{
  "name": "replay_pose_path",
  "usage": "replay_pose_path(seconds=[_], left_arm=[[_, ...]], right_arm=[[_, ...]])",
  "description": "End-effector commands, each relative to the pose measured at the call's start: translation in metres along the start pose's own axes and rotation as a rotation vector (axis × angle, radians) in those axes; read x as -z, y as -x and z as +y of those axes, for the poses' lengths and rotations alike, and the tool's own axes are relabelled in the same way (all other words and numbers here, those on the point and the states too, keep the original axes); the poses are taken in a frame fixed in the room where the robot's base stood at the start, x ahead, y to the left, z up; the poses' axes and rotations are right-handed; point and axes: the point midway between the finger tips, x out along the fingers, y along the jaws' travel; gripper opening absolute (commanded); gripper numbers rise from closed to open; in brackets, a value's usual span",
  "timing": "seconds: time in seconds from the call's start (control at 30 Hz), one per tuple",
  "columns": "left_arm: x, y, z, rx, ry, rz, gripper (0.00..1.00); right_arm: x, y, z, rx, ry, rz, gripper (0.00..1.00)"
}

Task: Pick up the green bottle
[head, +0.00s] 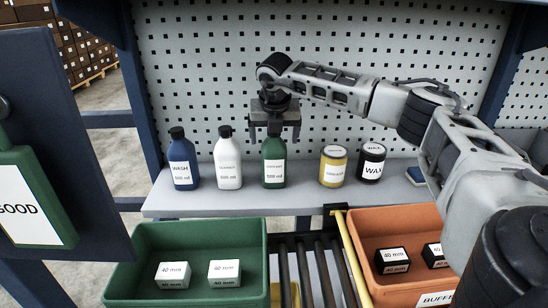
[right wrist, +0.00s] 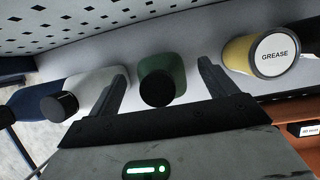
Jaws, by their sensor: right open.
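The green bottle (head: 274,168) with a black cap stands upright on the grey shelf (head: 320,194), between a white bottle (head: 228,160) and a yellow jar (head: 333,166). My right gripper (head: 274,130) is above it, pointing down, with its fingers near the cap. In the right wrist view the green bottle (right wrist: 162,78) shows between the two spread fingers of my right gripper (right wrist: 165,88), with a gap on each side. The fingers are open and do not hold it. My left gripper is not in view.
A blue bottle (head: 183,160) stands left of the white one, and a black jar (head: 371,162) right of the yellow one. Below are a green bin (head: 190,236) and an orange bin (head: 400,226), both holding small boxes. A perforated panel (head: 200,60) closes the back.

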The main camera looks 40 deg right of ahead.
Motion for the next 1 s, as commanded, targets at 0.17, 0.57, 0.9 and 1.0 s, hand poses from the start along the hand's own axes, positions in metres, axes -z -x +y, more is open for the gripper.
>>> replay_pose_path(seconds=[0.17,0.57,0.9,1.0], left_arm=[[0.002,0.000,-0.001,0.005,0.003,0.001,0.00],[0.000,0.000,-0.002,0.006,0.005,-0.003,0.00],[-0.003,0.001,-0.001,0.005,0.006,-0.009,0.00],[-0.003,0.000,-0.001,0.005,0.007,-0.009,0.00]], right_arm=[[0.001,-0.016,0.000,-0.001,0.001,0.001,0.84],[0.001,-0.016,0.000,-0.002,0.001,0.000,0.34],[-0.001,-0.015,0.001,-0.004,0.000,-0.003,0.00],[-0.002,-0.013,0.001,-0.005,-0.001,-0.004,0.00]])
